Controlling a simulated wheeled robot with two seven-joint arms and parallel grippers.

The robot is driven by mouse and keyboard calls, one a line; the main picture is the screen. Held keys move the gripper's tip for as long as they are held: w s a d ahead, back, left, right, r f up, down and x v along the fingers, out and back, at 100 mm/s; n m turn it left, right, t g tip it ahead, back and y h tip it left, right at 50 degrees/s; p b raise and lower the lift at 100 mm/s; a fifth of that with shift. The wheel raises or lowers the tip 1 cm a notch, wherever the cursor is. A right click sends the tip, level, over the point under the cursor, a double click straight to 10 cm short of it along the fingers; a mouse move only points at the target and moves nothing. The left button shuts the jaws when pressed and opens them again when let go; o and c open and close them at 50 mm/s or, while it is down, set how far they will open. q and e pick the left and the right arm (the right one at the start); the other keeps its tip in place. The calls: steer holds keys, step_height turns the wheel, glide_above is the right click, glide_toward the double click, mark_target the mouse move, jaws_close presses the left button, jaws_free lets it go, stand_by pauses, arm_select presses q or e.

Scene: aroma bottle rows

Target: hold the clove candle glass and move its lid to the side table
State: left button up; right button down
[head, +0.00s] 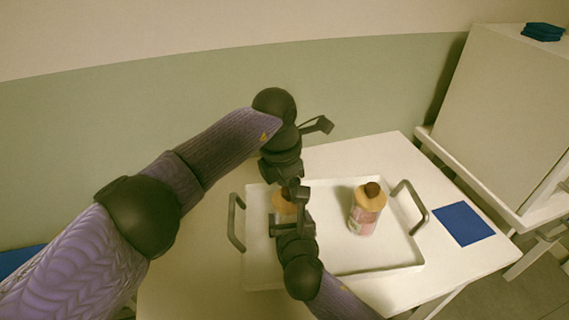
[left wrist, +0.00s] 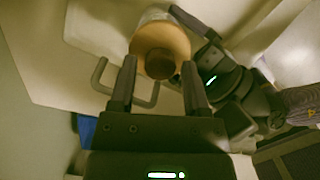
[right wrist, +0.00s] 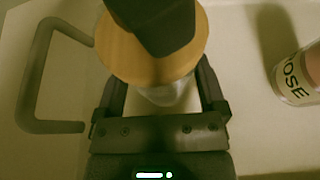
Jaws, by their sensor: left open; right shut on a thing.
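The candle glass (right wrist: 168,93) stands at the left of the white tray (head: 345,272); I cannot read its label. Its round wooden lid (head: 283,206) sits on top, with a dark knob (left wrist: 160,63). The lid also shows in the left wrist view (left wrist: 168,40) and the right wrist view (right wrist: 125,58). My right gripper (right wrist: 162,85) is shut on the glass below the lid. My left gripper (left wrist: 160,70) is open above the lid, its fingers on either side of the knob, without clear contact. In the head view the grippers partly hide the glass.
A second lidded jar (head: 363,219), labelled "ROSE" in the right wrist view (right wrist: 296,77), stands at the tray's right. The tray has raised handles at both ends. A blue square (head: 463,224) lies on the white table (head: 398,152) right of the tray. A pale cabinet (head: 500,110) stands at right.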

arm_select(q)
steer(key=shift+f, duration=0.3)
jaws_close()
steer(key=shift+r, duration=0.15)
stand_by(0.4)
steer(key=shift+r, duration=1)
steer(key=shift+r, duration=2)
arm_select(e)
jaws_free()
arm_select(q)
steer(key=shift+r, duration=0.1)
